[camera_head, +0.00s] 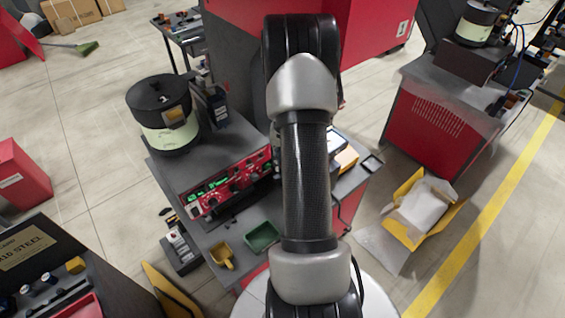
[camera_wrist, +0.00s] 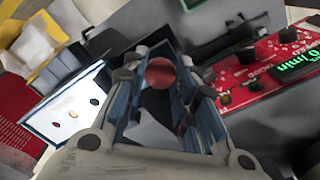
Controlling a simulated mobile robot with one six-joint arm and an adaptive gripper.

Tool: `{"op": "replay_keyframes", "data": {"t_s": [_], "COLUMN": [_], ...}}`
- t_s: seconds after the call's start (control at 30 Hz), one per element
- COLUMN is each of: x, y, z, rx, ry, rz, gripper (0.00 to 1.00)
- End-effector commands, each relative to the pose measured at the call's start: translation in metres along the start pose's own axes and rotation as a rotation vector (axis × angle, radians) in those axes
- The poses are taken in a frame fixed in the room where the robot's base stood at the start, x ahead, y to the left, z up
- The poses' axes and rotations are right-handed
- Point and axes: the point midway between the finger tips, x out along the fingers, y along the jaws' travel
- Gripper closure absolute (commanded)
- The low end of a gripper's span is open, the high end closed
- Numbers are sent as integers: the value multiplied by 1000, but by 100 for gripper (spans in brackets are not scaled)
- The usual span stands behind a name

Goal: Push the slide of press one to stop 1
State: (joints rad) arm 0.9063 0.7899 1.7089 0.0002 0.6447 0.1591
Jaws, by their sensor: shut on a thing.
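In the wrist view, my gripper (camera_wrist: 163,82) is shut on a dark thing with a red round end (camera_wrist: 160,72), which sits between the fingers. Whether this is the slide of press one cannot be told, and no stop marks can be made out. Grey and blue surfaces lie close around the fingers. In the head view, my own arm hides the gripper and what it holds.
A red control panel (camera_head: 230,183) with green displays stands right of my gripper in the wrist view (camera_wrist: 265,65). A bowl feeder (camera_head: 163,112) stands behind it. Green (camera_head: 262,237) and yellow (camera_head: 222,255) bins sit in front. An open yellow box (camera_head: 446,211) lies at right.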

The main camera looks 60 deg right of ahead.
Motion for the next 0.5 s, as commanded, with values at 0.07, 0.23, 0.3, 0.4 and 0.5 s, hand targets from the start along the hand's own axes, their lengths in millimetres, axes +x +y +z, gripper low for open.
{"op": "replay_keyframes", "data": {"t_s": [0.07, 0.23, 0.3, 0.4, 0.5], "x": [-1, -1, -1, -1, 0], "y": [1, 0, 0, 0, 0], "z": [-1, -1, -1, -1, -1], "rx": [0, 0, 0, 0, 0], "ry": [4, 4, 4, 4, 3], "rz": [0, 0, 0, 0, 0], "gripper": [100, 69, 64, 58, 52]}}
